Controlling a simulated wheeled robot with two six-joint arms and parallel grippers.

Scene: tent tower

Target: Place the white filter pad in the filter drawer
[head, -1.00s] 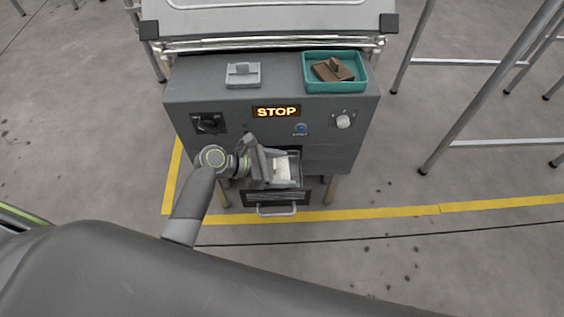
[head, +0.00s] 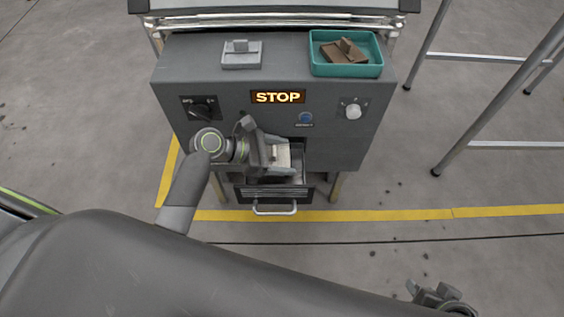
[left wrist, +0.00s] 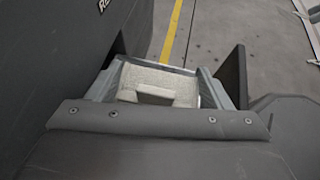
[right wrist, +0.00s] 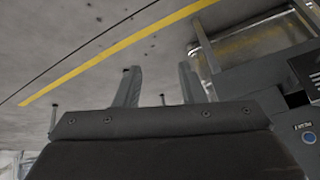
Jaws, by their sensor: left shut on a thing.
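The white filter pad (head: 283,157) is between the fingers of my left gripper (head: 282,158), which is shut on it. In the left wrist view the pad (left wrist: 158,80) shows with its raised grip facing the camera. The filter drawer (head: 272,194) is pulled out of the grey machine's front. The gripper and pad are over the drawer's opening; I cannot tell whether the pad touches its floor. My right gripper (head: 428,290) is at the lower right, away from the machine; its two fingers stand apart and empty in the right wrist view (right wrist: 160,85).
The grey machine (head: 220,135) has a lit STOP sign (head: 278,97), a dark switch (head: 201,107), and a light knob (head: 353,111). On top are a grey block (head: 241,55) and a teal tray (head: 346,70) holding a brown pad (head: 343,52). Metal stand legs (head: 480,110) are at right.

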